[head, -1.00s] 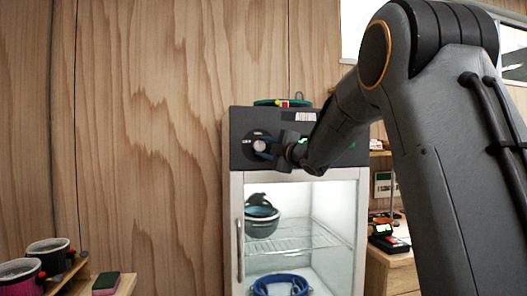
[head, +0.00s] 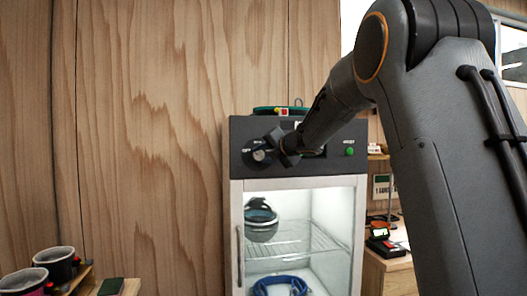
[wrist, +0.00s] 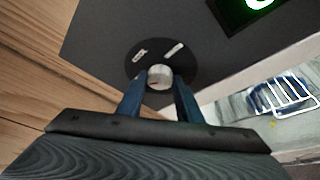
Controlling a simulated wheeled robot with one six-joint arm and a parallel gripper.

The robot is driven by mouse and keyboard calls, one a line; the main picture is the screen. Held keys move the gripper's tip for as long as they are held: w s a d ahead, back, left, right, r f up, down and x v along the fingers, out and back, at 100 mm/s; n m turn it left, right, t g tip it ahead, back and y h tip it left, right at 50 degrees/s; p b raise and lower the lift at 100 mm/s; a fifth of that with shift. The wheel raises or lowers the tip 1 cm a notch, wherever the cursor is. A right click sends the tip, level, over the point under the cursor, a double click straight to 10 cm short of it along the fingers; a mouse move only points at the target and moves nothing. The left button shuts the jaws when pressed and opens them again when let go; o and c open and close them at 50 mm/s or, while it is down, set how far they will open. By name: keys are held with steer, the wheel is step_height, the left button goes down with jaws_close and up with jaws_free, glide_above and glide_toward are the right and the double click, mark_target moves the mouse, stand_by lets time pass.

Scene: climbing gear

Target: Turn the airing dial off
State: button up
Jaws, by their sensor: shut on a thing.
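The airing dial (head: 259,155) is a round pale knob on a black disc at the left of the cabinet's dark top panel. In the wrist view the knob (wrist: 159,77) sits between the two blue fingers of my gripper (wrist: 161,80), which is shut on it. Two pale labels (wrist: 173,49) show on the disc, too blurred to read. In the head view my gripper (head: 275,149) reaches the dial from the right and hides part of its disc.
The cabinet (head: 232,205) has a lit glass door, with a helmet (head: 261,218) and a blue coiled item (head: 282,285) inside. A green light (head: 349,152) shows on its panel. A wooden wall is behind.

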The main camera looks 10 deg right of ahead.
steer(key=shift+a+n+p, duration=0.1)
steer(key=shift+n+p, duration=0.3)
steer(key=shift+n, duration=0.1)
steer(key=shift+h, duration=0.4)
steer(key=o, duration=1)
steer(key=shift+o, duration=0.2)
steer(key=shift+s, duration=0.1)
steer(key=shift+s+r, duration=0.15)
steer(key=shift+s, duration=0.1)
steer(key=b+v, duration=0.1)
steer(key=v, duration=0.6)
